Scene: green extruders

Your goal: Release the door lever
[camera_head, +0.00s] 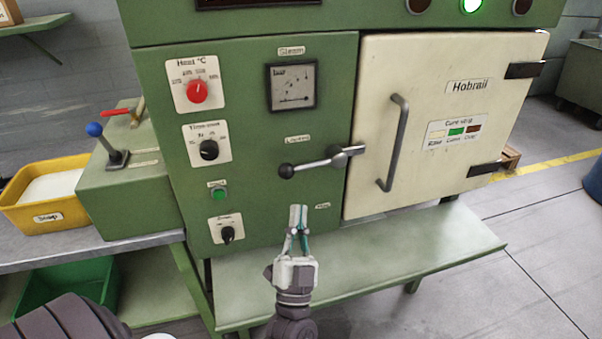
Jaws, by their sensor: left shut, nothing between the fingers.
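The door lever (322,162) is a grey bar with a black ball knob at its left end, mounted on the green machine front beside the cream door (437,140). It lies nearly level, the knob a little lower, and its right end sits at the door's left edge. The door looks closed and has a grey vertical handle (394,143). My left gripper (298,210) is shut and empty, below the lever and apart from it, in front of the lower green panel. My right gripper is not in view.
A green shelf (440,245) juts out below the door. Red and black knobs and a green button (219,193) sit left of the lever. A yellow bin (45,190) and a blue-knobbed lever (95,130) stand further left. Floor is open at the right.

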